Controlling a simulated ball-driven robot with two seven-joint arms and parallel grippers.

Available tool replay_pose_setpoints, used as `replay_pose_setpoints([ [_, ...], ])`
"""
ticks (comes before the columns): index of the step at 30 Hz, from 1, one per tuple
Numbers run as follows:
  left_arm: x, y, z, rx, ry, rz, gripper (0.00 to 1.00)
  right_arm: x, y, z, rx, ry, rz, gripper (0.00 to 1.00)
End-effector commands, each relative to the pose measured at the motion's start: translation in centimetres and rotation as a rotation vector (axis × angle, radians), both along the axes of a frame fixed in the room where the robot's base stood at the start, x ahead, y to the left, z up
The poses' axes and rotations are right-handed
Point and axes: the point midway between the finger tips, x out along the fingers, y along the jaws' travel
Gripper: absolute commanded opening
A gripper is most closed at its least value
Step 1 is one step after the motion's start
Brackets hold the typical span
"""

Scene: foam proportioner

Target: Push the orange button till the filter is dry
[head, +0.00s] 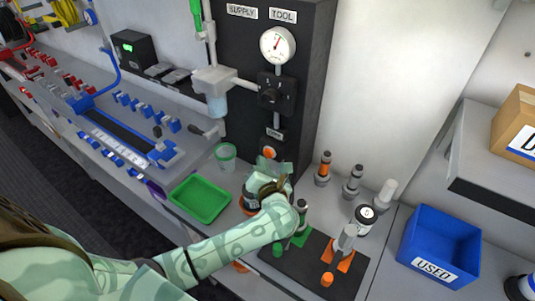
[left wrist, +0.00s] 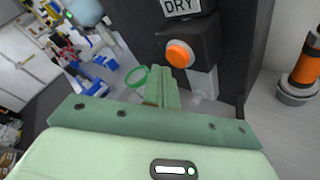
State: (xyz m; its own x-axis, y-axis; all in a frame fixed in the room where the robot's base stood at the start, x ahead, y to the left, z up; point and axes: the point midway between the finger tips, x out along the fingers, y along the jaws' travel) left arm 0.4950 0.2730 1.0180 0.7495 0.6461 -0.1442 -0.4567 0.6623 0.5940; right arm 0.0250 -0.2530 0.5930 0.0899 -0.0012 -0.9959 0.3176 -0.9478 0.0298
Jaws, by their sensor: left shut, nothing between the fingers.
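The orange button (head: 270,153) is on a small black box low on the dark panel. In the left wrist view the button (left wrist: 180,54) is under a DRY label. The filter (head: 217,104) is a clear bowl below a pale grey housing, left of the gauge. Its lower part looks bluish, but I cannot tell how much liquid is in it. My left gripper (head: 268,166) is shut and empty. In the left wrist view its fingertips (left wrist: 162,70) are just below and left of the button, seemingly apart from it. My right gripper is out of view.
A green-rimmed clear cup (head: 226,157) stands below the filter. A green tray (head: 201,198) is left of my gripper. A black mat (head: 313,274) with upright tools lies right of my forearm. A blue USED bin (head: 438,246) stands at the right.

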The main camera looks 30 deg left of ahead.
Motion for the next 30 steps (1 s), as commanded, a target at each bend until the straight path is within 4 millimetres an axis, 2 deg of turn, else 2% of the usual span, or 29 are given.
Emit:
replay_pose_setpoints([
  [30, 0.92, -0.08, 0.02, 0.000, 0.000, 0.000, 0.00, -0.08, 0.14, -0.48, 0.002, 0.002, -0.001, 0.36],
])
